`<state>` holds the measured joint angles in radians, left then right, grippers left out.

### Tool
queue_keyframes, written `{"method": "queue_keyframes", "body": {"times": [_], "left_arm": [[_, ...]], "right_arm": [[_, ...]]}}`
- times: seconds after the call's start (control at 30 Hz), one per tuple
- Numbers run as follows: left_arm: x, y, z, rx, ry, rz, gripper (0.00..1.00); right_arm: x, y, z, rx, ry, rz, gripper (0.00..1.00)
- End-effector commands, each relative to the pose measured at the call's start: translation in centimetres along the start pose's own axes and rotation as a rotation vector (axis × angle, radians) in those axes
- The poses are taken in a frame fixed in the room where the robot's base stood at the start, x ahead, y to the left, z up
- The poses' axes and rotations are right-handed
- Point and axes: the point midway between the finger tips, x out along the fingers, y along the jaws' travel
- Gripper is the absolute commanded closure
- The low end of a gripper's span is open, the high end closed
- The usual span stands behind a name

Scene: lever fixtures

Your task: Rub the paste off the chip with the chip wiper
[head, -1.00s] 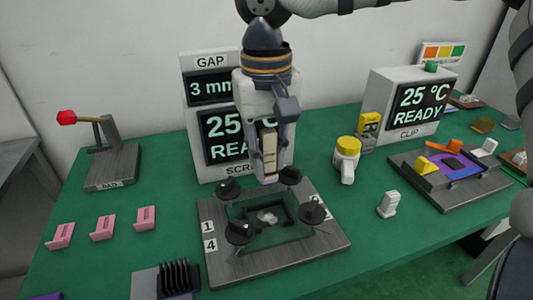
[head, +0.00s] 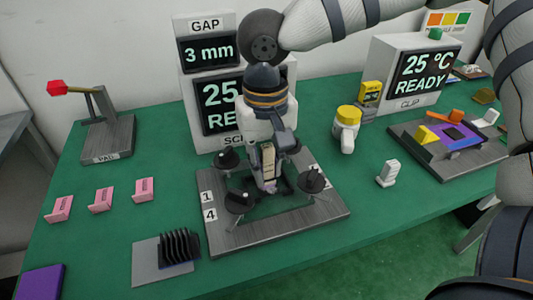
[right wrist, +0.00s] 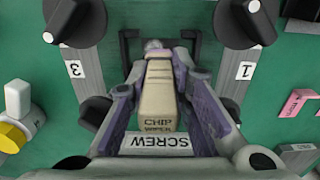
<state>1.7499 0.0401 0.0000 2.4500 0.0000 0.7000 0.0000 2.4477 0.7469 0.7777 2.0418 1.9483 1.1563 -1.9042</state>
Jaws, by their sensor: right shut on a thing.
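My right gripper (head: 267,186) is shut on the beige chip wiper (head: 268,160) and points down over the middle of the grey screw fixture (head: 280,232). In the right wrist view the wiper (right wrist: 158,95), lettered "CHIP WIPER", sits between the two purple-grey fingers (right wrist: 155,62). A small pale blob, seemingly the paste (right wrist: 154,44), shows just past the wiper's tip. The chip itself is hidden by the gripper and wiper, and I cannot tell whether the wiper touches the paste. My left gripper is not in view.
Black knobs (head: 239,201) stand at the fixture's corners around the gripper. Pink pieces (head: 101,200) and a black finned heatsink (head: 180,247) are at left. Green table is clear between them.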

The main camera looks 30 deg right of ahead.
Motion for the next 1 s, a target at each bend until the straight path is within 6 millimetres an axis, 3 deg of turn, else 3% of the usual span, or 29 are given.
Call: {"method": "queue_keyframes", "body": {"times": [1.0], "left_arm": [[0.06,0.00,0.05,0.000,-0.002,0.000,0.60]], "right_arm": [[0.62,0.01,0.03,0.000,-0.001,0.001,1.00]]}}
